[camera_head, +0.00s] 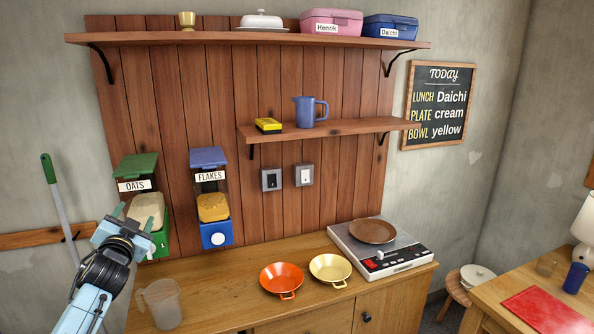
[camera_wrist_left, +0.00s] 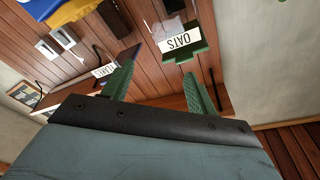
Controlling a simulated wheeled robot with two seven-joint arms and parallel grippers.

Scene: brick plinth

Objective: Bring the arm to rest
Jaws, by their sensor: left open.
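My left gripper (camera_head: 134,218) is at the lower left of the head view, on an arm that rises from the bottom left corner. It is open, and nothing shows between its fingers. It is in front of the lower part of the green oats dispenser (camera_head: 136,170) and hides some of it; I cannot tell whether they touch. In the left wrist view, the two green fingers of the gripper (camera_wrist_left: 160,74) stand apart, with the OATS label (camera_wrist_left: 181,39) beyond them. My right gripper is in neither view.
The blue flakes dispenser (camera_head: 211,178) is right of the oats one. A clear jug (camera_head: 161,303) stands on the counter (camera_head: 222,292) below the gripper. An orange pan (camera_head: 281,277), a cream pan (camera_head: 330,267) and a hot plate (camera_head: 397,253) are farther right. Shelves are above.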

